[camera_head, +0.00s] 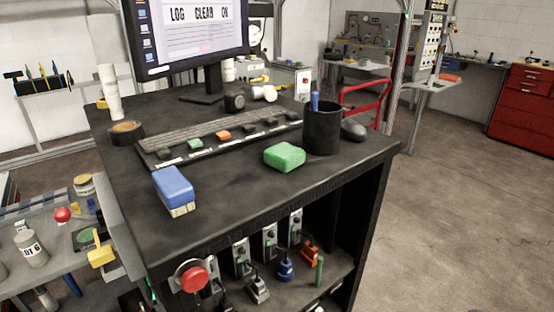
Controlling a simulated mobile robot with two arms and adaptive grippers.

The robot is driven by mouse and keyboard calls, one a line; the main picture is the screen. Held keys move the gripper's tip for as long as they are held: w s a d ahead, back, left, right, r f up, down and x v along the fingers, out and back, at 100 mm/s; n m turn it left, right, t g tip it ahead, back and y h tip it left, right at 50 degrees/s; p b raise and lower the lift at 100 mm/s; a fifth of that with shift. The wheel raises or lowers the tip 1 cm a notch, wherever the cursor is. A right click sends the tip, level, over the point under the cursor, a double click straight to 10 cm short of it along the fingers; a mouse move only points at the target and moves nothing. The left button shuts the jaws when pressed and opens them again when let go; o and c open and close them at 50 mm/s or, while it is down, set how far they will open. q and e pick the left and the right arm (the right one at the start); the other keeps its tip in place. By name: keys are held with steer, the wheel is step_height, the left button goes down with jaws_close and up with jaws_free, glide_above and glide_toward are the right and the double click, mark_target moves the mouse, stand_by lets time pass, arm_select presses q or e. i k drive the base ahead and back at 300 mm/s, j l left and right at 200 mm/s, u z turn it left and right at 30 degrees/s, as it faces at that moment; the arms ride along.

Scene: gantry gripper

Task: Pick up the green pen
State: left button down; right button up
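No clearly identifiable green pen lies on the black desktop (235,190). A slim green upright object (319,271), perhaps a pen or marker, stands on the lower shelf at the right, below the desk's front edge. A black pen cup (322,132) stands at the desk's right end with a blue pen (315,100) sticking out; its inside is hidden. Neither of my grippers shows in the head view.
A green block (284,157) and a blue eraser-like block (174,191) sit near the desk's front. A red knob (194,279) is at the lower front. Floor at right is clear.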

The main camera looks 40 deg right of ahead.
mark_target(320, 265)
steer(key=l+z, duration=0.15)
steer(key=l, duration=0.4)
steer(key=i+l+z, duration=0.15)
steer(key=l, duration=0.4)
steer(key=l+z, duration=0.15)
steer(key=l, duration=0.4)
